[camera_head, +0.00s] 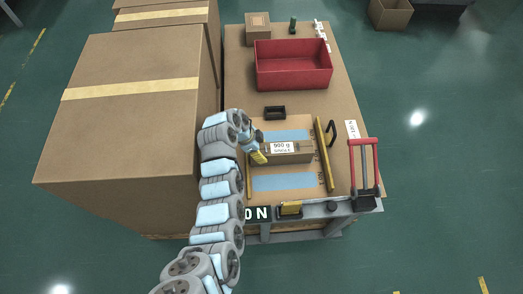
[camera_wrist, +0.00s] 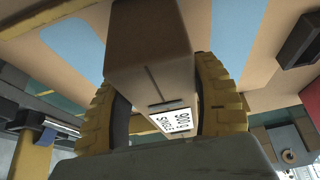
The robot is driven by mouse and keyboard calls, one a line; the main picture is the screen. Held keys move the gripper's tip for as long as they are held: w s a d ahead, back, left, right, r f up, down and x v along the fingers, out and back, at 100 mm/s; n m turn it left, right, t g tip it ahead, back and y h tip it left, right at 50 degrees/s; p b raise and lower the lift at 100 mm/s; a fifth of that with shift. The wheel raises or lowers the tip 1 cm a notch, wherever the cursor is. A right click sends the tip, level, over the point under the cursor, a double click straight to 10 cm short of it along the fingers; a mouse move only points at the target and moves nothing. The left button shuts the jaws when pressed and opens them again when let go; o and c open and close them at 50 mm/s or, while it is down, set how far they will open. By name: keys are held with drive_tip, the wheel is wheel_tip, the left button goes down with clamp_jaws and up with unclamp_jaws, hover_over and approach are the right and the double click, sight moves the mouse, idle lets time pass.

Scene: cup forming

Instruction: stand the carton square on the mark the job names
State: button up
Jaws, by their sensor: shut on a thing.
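A brown carton (camera_head: 290,157) with a white printed label lies lengthwise across the tan board, between two blue marks. The far blue mark (camera_head: 285,135) is partly covered by it or close behind it. The near blue mark (camera_head: 283,182) is bare. My gripper (camera_head: 259,156) is at the carton's left end. In the wrist view my gripper (camera_wrist: 165,102) has its yellow ribbed fingers shut on both sides of the carton (camera_wrist: 150,50), with blue patches beyond it on either side. I cannot tell whether the carton touches the board.
Yellow bars (camera_head: 324,155) flank the board. A red bin (camera_head: 292,65) and a black tray (camera_head: 275,112) stand behind. A red-handled frame (camera_head: 364,165) is at the right front. A big carton stack (camera_head: 130,100) stands left of my arm.

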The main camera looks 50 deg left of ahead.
idle(0.4)
drive_tip(key=o, duration=1.3)
drive_tip(key=shift+w, duration=0.1)
drive_tip(key=shift+f, duration=0.1)
wheel_tip(320, 180, up, 4)
drive_tip(key=p, duration=0.2)
drive_tip(key=shift+p, duration=0.3)
drive_tip(key=w+r+n, duration=0.2)
drive_tip(key=w+r, duration=0.4)
drive_tip(key=w, duration=0.1)
drive_tip(key=shift+w+d+r+n+t+y+p, duration=0.1)
drive_tip(key=shift+w+d+r+n+y+p, duration=0.25)
drive_tip(key=shift+w+d+r, duration=1.85)
drive_tip(key=shift+w+d+r+n+t+y+p, duration=0.1)
drive_tip(key=shift+w+d+r+n+y+p, duration=0.25)
drive_tip(key=shift+w+d+r, duration=1.55)
drive_tip(key=shift+w+d+r+n+t+y+p, duration=0.15)
drive_tip(key=shift+w+d+r+n+p, duration=0.3)
drive_tip(key=shift+w+d+r, duration=1.6)
